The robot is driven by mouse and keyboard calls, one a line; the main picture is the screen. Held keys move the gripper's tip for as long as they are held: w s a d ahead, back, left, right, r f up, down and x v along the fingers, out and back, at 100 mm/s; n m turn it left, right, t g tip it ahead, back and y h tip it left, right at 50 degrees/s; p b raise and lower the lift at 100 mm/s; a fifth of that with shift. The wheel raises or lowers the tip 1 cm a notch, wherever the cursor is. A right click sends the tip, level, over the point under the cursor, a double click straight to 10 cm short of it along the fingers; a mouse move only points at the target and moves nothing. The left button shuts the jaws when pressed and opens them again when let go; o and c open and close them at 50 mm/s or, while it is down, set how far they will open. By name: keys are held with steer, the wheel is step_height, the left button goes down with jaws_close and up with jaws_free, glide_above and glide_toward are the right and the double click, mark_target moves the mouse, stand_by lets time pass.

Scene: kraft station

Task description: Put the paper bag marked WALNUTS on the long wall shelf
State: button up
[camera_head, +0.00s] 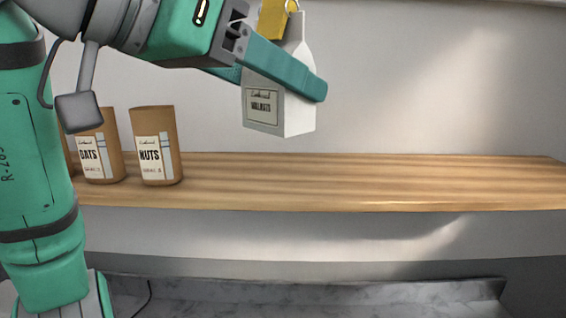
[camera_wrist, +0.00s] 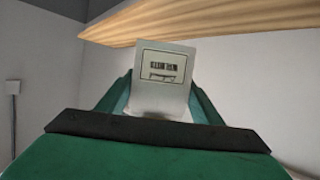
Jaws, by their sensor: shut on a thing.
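The paper bag marked WALNUTS (camera_head: 277,112) is white with a pale label and a yellow piece at its top. My gripper (camera_head: 283,75) is shut on it and holds it above the long wall shelf (camera_head: 370,180), apart from the wood. The bag looks nearly upright, slightly tilted. In the wrist view the bag (camera_wrist: 163,75) sits between the green fingers, its label blurred. The shelf (camera_wrist: 215,20) also shows there, as a wooden plank behind the bag.
The shelf's middle and right are bare. A grey marble surface (camera_head: 300,295) lies below.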

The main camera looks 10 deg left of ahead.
steer(key=w+a+f, duration=0.1)
steer(key=w+f, duration=0.1)
steer(key=w, duration=0.1)
steer(key=w+a+f, duration=0.1)
steer(key=w+f, duration=0.2)
steer(key=w+a+f, duration=0.1)
steer(key=w+f, duration=0.2)
steer(key=w, duration=0.1)
steer(key=shift+w+a+f, duration=0.1)
steer(key=shift+a, duration=0.15)
steer(key=shift+w+a+f, duration=0.1)
steer(key=shift+w+f, duration=0.25)
step_height(320, 180, down, 3)
steer(key=shift+w+f, duration=0.1)
steer(key=shift+w, duration=0.05)
steer(key=shift+w, duration=0.1)
